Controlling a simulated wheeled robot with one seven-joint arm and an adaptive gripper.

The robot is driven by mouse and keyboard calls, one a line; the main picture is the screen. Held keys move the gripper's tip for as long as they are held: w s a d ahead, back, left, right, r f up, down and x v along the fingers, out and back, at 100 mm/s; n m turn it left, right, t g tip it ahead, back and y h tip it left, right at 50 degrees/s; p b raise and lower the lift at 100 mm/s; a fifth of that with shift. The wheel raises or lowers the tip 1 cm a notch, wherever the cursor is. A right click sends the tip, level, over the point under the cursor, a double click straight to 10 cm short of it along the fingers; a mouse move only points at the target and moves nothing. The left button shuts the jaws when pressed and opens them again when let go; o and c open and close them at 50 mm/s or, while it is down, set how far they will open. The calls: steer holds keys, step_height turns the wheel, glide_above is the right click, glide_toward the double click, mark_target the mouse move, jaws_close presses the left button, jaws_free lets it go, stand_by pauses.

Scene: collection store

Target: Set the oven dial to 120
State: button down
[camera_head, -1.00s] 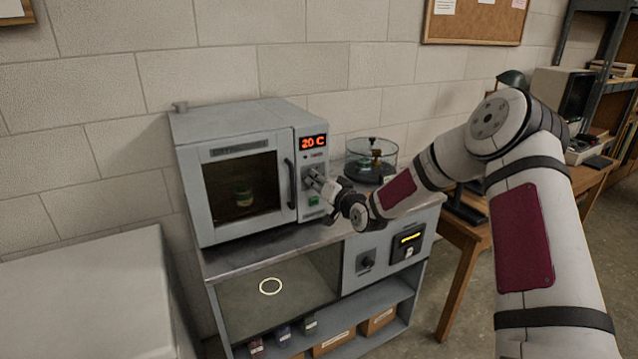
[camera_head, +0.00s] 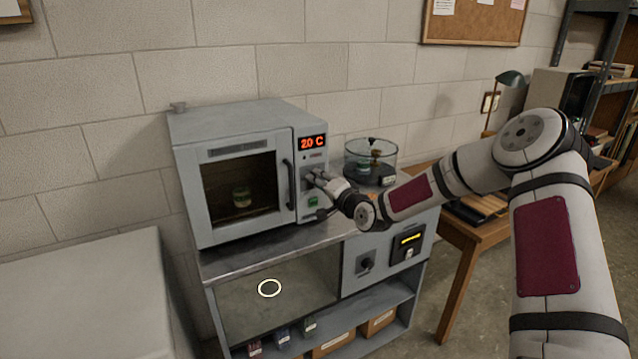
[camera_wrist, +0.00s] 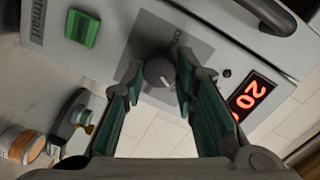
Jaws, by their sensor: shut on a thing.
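The grey oven (camera_head: 183,160) stands on a counter with its door shut, and a small jar (camera_head: 241,197) shows through the window. Its red display (camera_head: 313,142) reads 20 C; the digits 20 also show in the wrist view (camera_wrist: 250,98). The round grey dial (camera_wrist: 158,72) sits on the front panel. My gripper (camera_wrist: 159,66) is shut on the dial, one finger on each side. In the head view my gripper (camera_head: 315,178) reaches the panel from the right and hides most of the dial.
A green switch (camera_head: 313,201) sits below the dial, and the dark door handle (camera_head: 289,183) is just left. A glass desiccator (camera_head: 371,158) stands on the counter to the right.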

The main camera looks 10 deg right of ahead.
stand_by(0.3)
steer(key=c, duration=1.3)
jaws_free()
steer(key=v, duration=1.2)
steer(key=shift+a, duration=0.1)
